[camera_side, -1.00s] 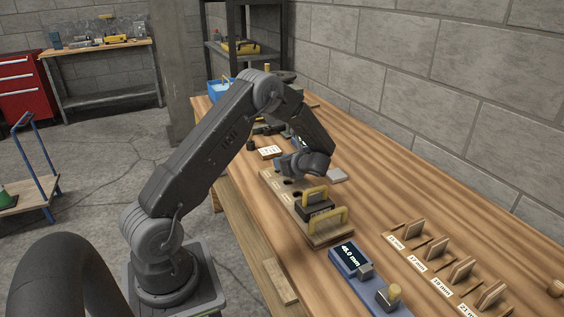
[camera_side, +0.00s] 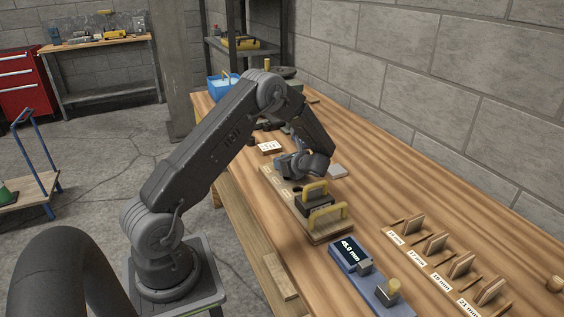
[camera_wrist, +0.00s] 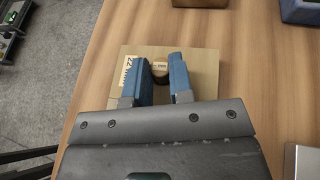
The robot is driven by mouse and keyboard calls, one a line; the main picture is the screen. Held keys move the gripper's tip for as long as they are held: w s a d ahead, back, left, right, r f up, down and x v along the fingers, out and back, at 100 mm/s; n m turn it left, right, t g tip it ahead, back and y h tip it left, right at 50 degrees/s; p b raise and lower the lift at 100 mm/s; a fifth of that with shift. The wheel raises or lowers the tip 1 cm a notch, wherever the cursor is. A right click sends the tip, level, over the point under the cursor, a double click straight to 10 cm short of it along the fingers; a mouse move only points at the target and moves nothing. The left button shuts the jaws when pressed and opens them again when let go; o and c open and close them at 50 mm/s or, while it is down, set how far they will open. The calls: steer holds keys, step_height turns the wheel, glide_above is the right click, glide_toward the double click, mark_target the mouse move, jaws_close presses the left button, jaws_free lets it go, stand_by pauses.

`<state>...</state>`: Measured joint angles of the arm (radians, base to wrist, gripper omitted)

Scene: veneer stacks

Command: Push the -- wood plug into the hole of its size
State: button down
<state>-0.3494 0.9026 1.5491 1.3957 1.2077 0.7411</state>
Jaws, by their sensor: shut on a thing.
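My gripper (camera_side: 283,167) is over the far part of the tan board in the side view. In the wrist view its two blue fingers (camera_wrist: 163,76) are shut on a small wood plug (camera_wrist: 160,69), with the plug's top showing between them. The board (camera_wrist: 208,70) lies below the fingers with a printed label at its left edge. In the side view the board (camera_side: 317,233) shows a dark hole (camera_side: 297,190) near my gripper. The plug's lower end is hidden, so I cannot tell whether it is in a hole.
A blue gauge with a lit display (camera_side: 350,253) lies in front. Labelled wood pieces (camera_side: 436,243) stand at right. A small white-topped block (camera_side: 269,147) lies beyond the board. The bench between board and wall is mostly clear.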

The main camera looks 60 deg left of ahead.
steer(key=shift+f, duration=0.15)
steer(key=c, duration=0.9)
jaws_free()
steer(key=shift+f, duration=0.1)
steer(key=shift+c, duration=0.2)
steer(key=shift+d, duration=0.1)
steer(key=v, duration=0.7)
steer(key=shift+w+r, duration=0.1)
steer(key=shift+r, duration=0.2)
steer(key=shift+d, duration=0.15)
